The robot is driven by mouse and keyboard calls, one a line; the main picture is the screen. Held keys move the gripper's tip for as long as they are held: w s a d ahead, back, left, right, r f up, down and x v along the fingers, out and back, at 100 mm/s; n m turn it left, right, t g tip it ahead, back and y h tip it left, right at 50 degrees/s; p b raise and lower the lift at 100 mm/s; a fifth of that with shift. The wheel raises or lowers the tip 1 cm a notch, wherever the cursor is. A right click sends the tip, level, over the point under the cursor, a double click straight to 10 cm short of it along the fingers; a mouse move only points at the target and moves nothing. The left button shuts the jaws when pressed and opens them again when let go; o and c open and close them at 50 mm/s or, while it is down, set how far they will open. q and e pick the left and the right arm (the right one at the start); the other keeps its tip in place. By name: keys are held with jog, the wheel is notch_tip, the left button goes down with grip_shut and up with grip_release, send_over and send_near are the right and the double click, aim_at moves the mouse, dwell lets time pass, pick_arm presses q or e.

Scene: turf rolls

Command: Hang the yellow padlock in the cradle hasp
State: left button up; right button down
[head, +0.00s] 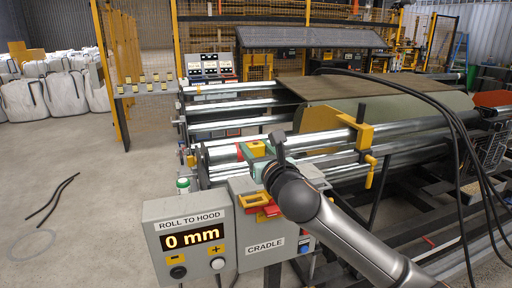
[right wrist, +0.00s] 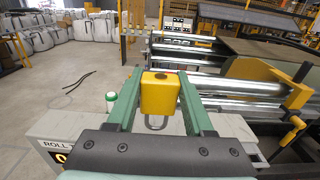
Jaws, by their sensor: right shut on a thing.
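My right gripper (head: 254,158) is above the grey cradle box (head: 285,257). In the right wrist view, its green fingers (right wrist: 159,85) are shut on the yellow padlock (right wrist: 160,95), one on each side of the body. The padlock's shackle loop points toward the wrist, at the lower side of the body. In the head view the padlock (head: 258,149) is partly hidden by the gripper. A yellow and red fitting (head: 260,207) is on the cradle box, below the padlock and apart from it; I cannot make out its hasp clearly. My left gripper is not in view.
A display box (head: 188,241) reading "ROLL TO HOOD 0 mm" stands left of the cradle box. Metal rollers (head: 240,107) and a turf roll (head: 375,92) lie behind. Black cables (head: 452,110) hang at right. A yellow clamp (head: 365,133) sits on a roller bar.

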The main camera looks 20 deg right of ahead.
jog(key=shift+a, duration=0.2)
jog(key=shift+r+p, duration=0.2)
jog(key=shift+p, duration=0.55)
jog(key=shift+f+b, duration=1.7)
jog(key=shift+f, duration=1.4)
jog(key=shift+p, duration=0.5)
